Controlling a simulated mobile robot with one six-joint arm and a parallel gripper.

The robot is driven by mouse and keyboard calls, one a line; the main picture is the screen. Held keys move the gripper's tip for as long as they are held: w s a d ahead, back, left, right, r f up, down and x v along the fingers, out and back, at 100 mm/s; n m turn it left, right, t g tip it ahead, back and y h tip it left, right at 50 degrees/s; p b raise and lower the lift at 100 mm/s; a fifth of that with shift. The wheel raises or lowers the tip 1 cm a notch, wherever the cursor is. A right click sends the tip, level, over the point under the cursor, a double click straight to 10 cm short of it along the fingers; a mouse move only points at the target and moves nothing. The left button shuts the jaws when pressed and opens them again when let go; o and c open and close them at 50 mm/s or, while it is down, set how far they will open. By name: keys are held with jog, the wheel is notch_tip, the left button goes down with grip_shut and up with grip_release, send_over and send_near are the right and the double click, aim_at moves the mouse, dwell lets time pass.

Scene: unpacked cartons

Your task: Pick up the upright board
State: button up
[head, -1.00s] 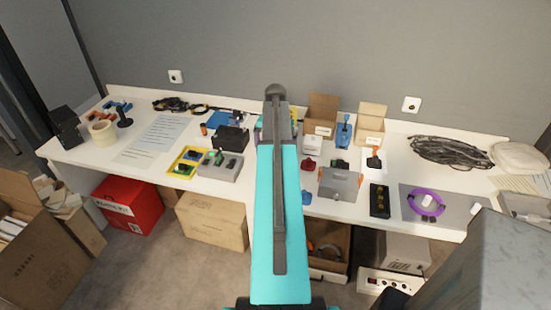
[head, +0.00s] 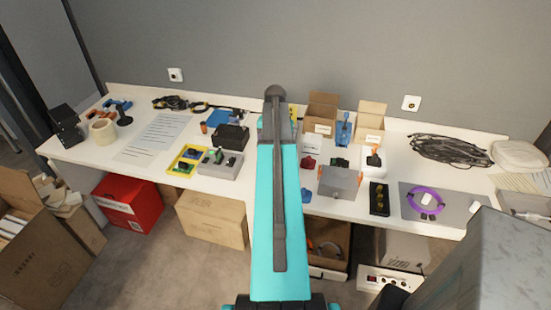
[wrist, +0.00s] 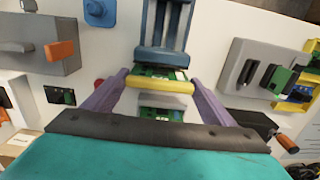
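My gripper (wrist: 157,76) shows in the wrist view with two purple fingers wide apart. A yellow bar (wrist: 160,86) spans the gap between them, and green circuit board (wrist: 155,73) shows just beyond it, by a blue slotted piece (wrist: 164,25). More green board (wrist: 160,114) shows on the near side. I cannot tell whether these are one upright board or whether the fingers touch the bar. Another green board (wrist: 281,80) stands upright in a grey holder (wrist: 243,68) at the right. In the head view that holder (head: 232,170) is left of my arm, which hides my gripper's fingertips.
In the head view, a black box (head: 231,137) and yellow tray (head: 188,158) are left of my arm. A grey box (head: 338,184) and open cartons (head: 321,110) are right of it.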

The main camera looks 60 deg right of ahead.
jog(key=shift+c, duration=0.6)
jog(key=shift+r, duration=0.1)
jog(key=shift+r+b, duration=1.25)
jog(key=shift+r, duration=3.65)
jog(key=w+a+n, duration=0.5)
jog(key=w+a, duration=0.5)
jog(key=a, duration=0.3)
jog(key=w+a+n, duration=0.5)
jog(key=w+a, duration=0.5)
jog(key=a, duration=0.3)
jog(key=w+a+n, duration=0.2)
jog(key=a+n, duration=0.1)
jog(key=a, duration=0.8)
jog(key=w+a+n, duration=0.1)
jog(key=a+n, duration=0.3)
jog(key=a, duration=0.6)
jog(key=w+a+f+n, duration=0.1)
jog(key=w+a+n, duration=0.1)
jog(key=a, duration=0.9)
jog(key=shift+w+a+n, duration=0.3)
jog(key=shift+w+n, duration=0.05)
jog(key=shift+n, duration=0.35)
